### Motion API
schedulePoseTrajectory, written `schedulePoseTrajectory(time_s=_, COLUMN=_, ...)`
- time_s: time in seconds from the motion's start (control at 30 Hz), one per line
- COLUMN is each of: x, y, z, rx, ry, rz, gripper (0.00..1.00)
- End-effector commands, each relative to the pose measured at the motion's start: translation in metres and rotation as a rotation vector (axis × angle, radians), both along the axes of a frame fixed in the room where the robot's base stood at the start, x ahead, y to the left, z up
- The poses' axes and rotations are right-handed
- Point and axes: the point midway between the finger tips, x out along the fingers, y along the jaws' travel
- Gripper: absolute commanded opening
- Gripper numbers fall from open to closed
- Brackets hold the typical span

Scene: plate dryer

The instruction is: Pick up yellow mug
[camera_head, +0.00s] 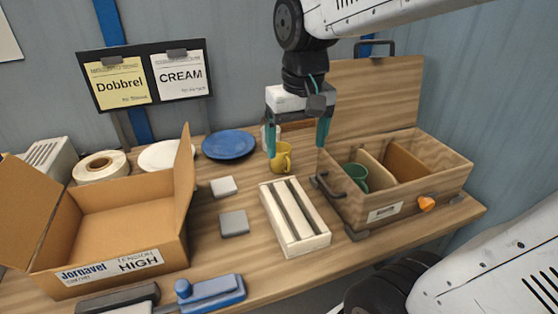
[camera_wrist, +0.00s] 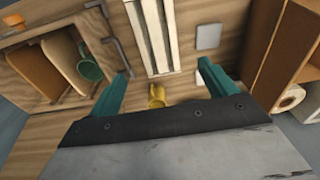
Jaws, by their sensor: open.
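The yellow mug (camera_head: 281,160) stands upright on the wooden table in the head view, behind the white slotted rack. My gripper (camera_head: 296,146) is open, with its two teal fingers pointing down above and around the mug's area. In the wrist view the mug (camera_wrist: 157,96) shows between the two open fingers of my gripper (camera_wrist: 163,82), partly hidden by the dark gripper body. The fingers appear apart from the mug; their exact height over it is hard to tell.
The white slotted rack (camera_head: 296,217) lies in front of the mug. A wooden toolbox (camera_head: 450,176) with a green mug (camera_head: 357,173) inside stands close on the right. A blue plate (camera_head: 229,145) lies to the left. An open cardboard box (camera_head: 162,235) stands front left.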

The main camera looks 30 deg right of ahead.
Motion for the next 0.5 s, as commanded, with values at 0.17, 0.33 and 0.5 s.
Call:
schedulePoseTrajectory(time_s=0.17, x=0.069, y=-0.022, z=-0.012, rx=0.007, ry=0.027, rz=-0.092, gripper=0.84)
schedulePoseTrajectory(time_s=0.33, x=0.131, y=-0.046, z=-0.036, rx=0.012, ry=0.044, rz=-0.175, gripper=0.84)
schedulePoseTrajectory(time_s=0.5, x=0.184, y=-0.072, z=-0.069, rx=0.016, ry=0.061, rz=-0.252, gripper=0.84)
